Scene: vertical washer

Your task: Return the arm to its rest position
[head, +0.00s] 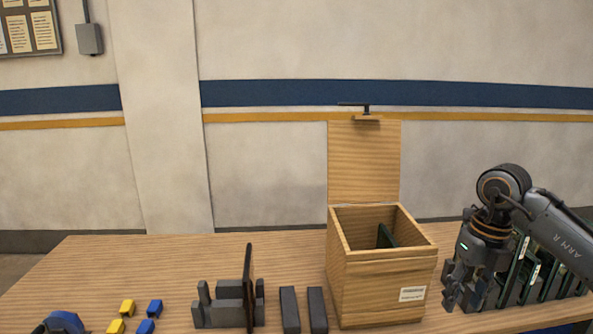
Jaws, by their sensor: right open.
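My right arm comes in from the right edge. Its gripper (460,292) points down, open, just right of the wooden box, with nothing visible between its fingers. The wooden box (382,292) stands on the table with its lid (364,160) upright at the back. A dark green board (386,237) stands inside the box, partly hidden by its walls. A rack of green boards (545,275) stands at the right, partly hidden behind my right arm and gripper.
The wooden table (180,260) holds a dark fixture with an upright brown panel (249,285), two dark bars (303,310), and several yellow and blue blocks (135,315). A blue and dark object (63,322) is cut off at the lower left. The table's back left is clear.

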